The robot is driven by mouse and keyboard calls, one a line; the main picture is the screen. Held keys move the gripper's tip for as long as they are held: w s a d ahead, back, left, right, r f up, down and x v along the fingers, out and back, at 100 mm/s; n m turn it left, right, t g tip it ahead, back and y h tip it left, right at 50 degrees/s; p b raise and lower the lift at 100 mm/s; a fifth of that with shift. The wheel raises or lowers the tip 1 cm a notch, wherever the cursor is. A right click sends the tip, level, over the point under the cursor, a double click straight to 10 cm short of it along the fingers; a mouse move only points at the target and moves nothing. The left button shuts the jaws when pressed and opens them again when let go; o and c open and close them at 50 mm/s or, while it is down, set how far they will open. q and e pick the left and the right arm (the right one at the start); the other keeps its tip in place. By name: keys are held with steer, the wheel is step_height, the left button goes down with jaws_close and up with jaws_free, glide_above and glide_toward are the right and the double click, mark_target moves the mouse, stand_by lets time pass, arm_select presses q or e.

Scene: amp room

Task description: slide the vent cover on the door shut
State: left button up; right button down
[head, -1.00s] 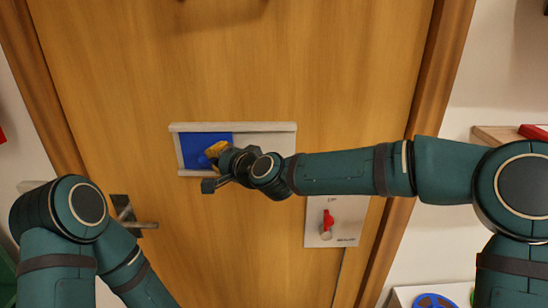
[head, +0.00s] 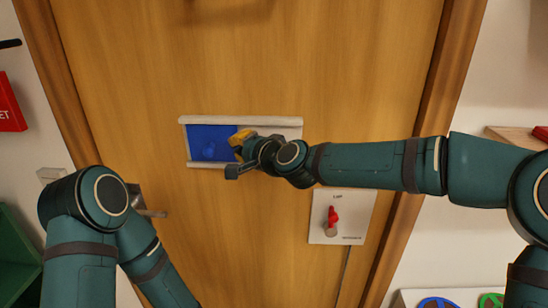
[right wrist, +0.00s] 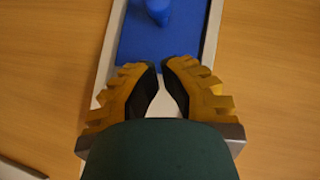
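The vent frame (head: 284,121) is a pale rectangle on the wooden door. A blue cover panel (head: 205,134) fills its left part, and the right part is pale, partly hidden by my right arm. A blue knob (head: 208,150) sticks out of the panel; it also shows at the top edge of the right wrist view (right wrist: 157,8). My right gripper (head: 237,145), with yellow fingers, is in front of the panel's right edge, right of the knob and apart from it. In the right wrist view its fingertips (right wrist: 160,67) nearly meet, with nothing between them. My left gripper is out of view.
A plate with a red switch (head: 333,216) is on the door below my right forearm. A door handle (head: 150,212) is at the left, partly behind my left arm. A red sign (head: 8,103) and green bin (head: 18,255) are further left. Shelf items stand at right.

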steer(key=b+v, duration=0.2)
steer(key=v, duration=0.7)
steer(key=shift+s, duration=0.15)
steer(key=shift+f, duration=0.1)
steer(key=s+d+f+n+g+h+b, duration=0.1)
steer(key=d+f+g+h, duration=0.15)
steer(key=f, duration=1.25)
steer(key=s+d+f+g+h, duration=0.1)
steer(key=d+f, duration=0.3)
steer(key=f, duration=1.1)
steer(key=s+d+f+n+g+h, duration=0.1)
steer(key=s+d+f, duration=0.3)
steer(key=s+f, duration=0.5)
steer(key=s+d+f+n+g+h+b, duration=0.1)
steer(key=s+d+f+g, duration=0.3)
steer(key=s+f, duration=0.4)
step_height(320, 180, down, 5)
steer(key=shift+s+d+r+n+h, duration=0.1)
steer(key=shift+s+d+n+h, duration=0.3)
steer(key=shift+n+h, duration=0.4)
